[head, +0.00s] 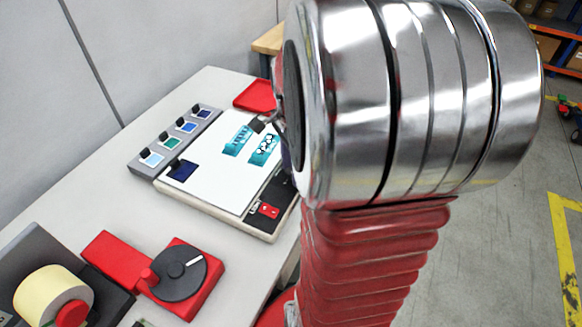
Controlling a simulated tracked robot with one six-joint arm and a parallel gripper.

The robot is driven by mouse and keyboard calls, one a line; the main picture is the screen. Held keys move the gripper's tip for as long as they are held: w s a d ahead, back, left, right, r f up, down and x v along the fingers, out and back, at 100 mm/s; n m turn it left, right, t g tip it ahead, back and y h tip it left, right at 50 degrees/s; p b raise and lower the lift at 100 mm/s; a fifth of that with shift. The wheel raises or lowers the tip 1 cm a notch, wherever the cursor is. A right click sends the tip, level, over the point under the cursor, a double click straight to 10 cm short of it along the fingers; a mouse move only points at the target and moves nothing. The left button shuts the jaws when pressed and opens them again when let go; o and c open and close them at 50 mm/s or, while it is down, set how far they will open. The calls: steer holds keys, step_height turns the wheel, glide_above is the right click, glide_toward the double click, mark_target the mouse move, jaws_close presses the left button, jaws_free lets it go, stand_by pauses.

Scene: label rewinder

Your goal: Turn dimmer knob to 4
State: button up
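The white-topped light panel (215,188) lies on the grey table, with a dark control strip along its right side. A red rocker switch (269,210) shows on that strip. The rest of the strip runs behind my arm, and I cannot make out a dimmer knob or its numbers there. A red unit with a round dark dial (180,273) and a white pointer mark sits nearer; I cannot tell that it is the dimmer. A small part of my gripper (262,124) shows over the panel's right part; its fingers are mostly hidden behind my arm.
Two teal labels (238,140) lie on the panel. A grey holder (140,167) with several coloured swatches stands along its far left side. A red tray (257,96) is behind. A yellow roll (52,296) sits at the near left. A wall (150,45) borders the table.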

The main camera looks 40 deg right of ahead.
mark_target(288, 172)
steer(key=shift+o, duration=0.3)
steer(key=shift+w+r, duration=0.1)
steer(key=shift+r, duration=0.05)
steer(key=shift+r, duration=0.2)
step_height(288, 172, up, 13)
stand_by(0.9)
steer(key=s+a+f+n+t, duration=0.1)
steer(key=a+n+t, duration=0.2)
steer(key=a+n, duration=0.8)
steer(key=s+a+f+n+t, duration=0.1)
steer(key=s+a+n+t, duration=0.1)
steer(key=a+n, duration=0.8)
steer(key=a, duration=0.2)
steer(key=shift+s+a+f+n+t, duration=0.3)
steer(key=shift+f+n+t, duration=0.1)
